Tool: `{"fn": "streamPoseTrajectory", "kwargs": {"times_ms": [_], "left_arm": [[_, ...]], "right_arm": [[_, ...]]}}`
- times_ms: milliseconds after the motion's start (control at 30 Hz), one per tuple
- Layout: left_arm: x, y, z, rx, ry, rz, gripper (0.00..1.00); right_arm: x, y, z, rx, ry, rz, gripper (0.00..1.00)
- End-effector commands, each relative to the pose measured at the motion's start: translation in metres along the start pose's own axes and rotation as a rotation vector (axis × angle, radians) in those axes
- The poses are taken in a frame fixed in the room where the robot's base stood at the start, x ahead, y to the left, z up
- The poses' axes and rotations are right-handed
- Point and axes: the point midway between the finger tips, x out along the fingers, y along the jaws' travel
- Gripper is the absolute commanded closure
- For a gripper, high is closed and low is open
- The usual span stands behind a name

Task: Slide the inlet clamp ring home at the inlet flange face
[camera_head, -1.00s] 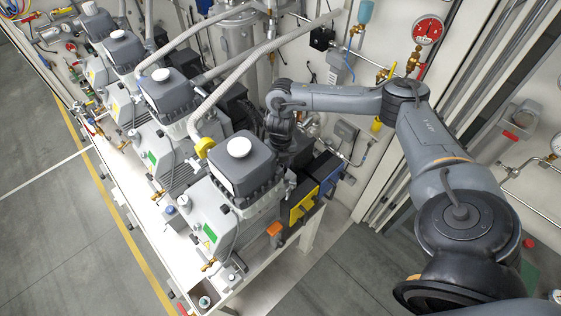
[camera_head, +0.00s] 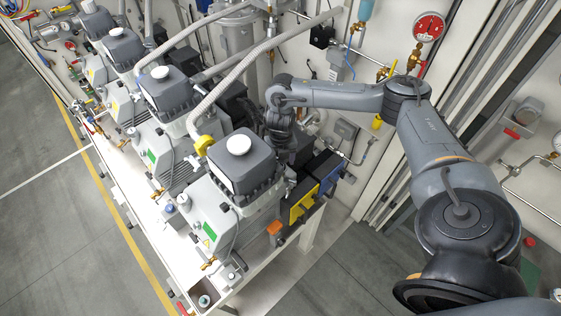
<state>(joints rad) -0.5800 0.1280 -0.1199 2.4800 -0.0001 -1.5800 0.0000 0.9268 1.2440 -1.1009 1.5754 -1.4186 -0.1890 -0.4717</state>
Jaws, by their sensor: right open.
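The nearest vacuum pump (camera_head: 240,170) is grey with a dark top housing and a white round cap. A ribbed hose (camera_head: 230,82) comes down to its left side and ends at a yellow ring-like part (camera_head: 203,145). This may be the inlet clamp ring at the inlet flange; the view is too small to tell how it sits on the flange face. My right gripper (camera_head: 289,166) points down behind the right side of this pump's top, apart from the yellow part. It is open, with its fingertips largely hidden by the pump and shadow. My left gripper is not in view.
More pumps (camera_head: 167,92) stand in a row toward the upper left on the white bench (camera_head: 165,235). Yellow and blue boxes (camera_head: 299,203) sit close beside my right gripper. Pipes and a red gauge (camera_head: 429,27) are on the back wall. The floor (camera_head: 60,240) is clear.

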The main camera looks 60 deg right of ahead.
Motion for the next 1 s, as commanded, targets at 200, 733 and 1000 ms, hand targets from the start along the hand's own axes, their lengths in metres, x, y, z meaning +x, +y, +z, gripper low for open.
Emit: {"fn": "streamPoseTrajectory", "kwargs": {"times_ms": [200, 733, 1000], "left_arm": [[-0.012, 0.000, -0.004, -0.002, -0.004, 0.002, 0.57], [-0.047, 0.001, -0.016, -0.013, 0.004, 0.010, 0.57], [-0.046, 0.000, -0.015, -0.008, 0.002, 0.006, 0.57]], "right_arm": [[-0.041, 0.000, 0.001, -0.001, -0.005, 0.002, 0.33], [-0.096, 0.000, 0.000, 0.000, -0.002, 0.000, 0.33], [-0.095, -0.001, 0.000, 0.000, 0.000, -0.001, 0.33]]}}
